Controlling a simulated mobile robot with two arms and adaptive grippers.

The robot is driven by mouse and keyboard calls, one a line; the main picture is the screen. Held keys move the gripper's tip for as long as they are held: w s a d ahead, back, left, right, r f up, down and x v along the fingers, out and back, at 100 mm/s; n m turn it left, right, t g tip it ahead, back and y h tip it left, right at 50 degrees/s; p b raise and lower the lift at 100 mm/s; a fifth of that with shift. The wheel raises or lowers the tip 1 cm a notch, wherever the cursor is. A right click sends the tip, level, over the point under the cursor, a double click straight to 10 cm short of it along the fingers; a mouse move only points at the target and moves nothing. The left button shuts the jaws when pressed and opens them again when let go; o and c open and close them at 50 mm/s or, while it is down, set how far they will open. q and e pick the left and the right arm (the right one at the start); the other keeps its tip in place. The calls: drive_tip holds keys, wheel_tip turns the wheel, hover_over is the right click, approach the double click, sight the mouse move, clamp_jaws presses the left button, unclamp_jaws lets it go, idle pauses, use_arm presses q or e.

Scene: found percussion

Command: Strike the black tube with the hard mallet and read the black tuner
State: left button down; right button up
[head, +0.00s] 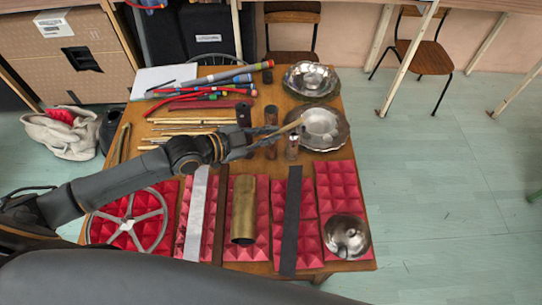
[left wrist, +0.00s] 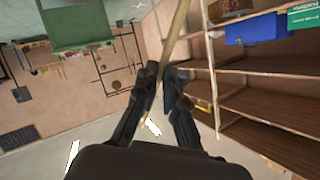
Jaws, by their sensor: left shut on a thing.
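My left gripper (head: 268,140) is above the middle of the table, shut on a thin pale wooden stick, which looks like a mallet handle (head: 292,126). The stick points up to the right, towards the metal dishes. In the left wrist view the stick (left wrist: 178,30) rises between the two fingers (left wrist: 164,72); no mallet head can be made out. A long black piece (head: 291,220) lies on a red foam pad, right of the brass tube; I cannot tell whether it is a tube or a flat bar. A small dark upright object (head: 244,114) stands behind the gripper; I cannot tell whether it is the tuner. No reading is legible.
A brass tube (head: 243,210), a grey metal strip (head: 194,215), a spoked wheel (head: 128,222) and a metal bowl (head: 348,236) rest on red foam pads. Two metal dishes (head: 322,128) stand at the back right. Coloured sticks and tubes (head: 203,97) lie at the back left.

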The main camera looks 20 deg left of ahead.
use_arm(q)
drive_tip(key=w+b, duration=0.1)
drive_tip(key=w+a+b, duration=0.1)
drive_tip(key=w, duration=0.1)
drive_tip(key=shift+a+f+b, duration=0.15)
drive_tip(key=shift+b, duration=0.15)
drive_tip(key=shift+s+r+p, duration=0.15)
drive_tip(key=shift+r+p, duration=0.15)
drive_tip(key=shift+p, duration=0.1)
drive_tip(key=s+d+p, duration=0.3)
drive_tip(key=s+p, duration=0.3)
drive_tip(key=s, duration=0.2)
drive_tip(key=shift+d+p, duration=0.15)
drive_tip(key=shift+p, duration=0.2)
use_arm(e)
wheel_tip(320, 180, up, 4)
drive_tip(key=shift+s+f, duration=0.1)
drive_tip(key=shift+s, duration=0.05)
use_arm(q)
drive_tip(key=shift+w+f, duration=0.1)
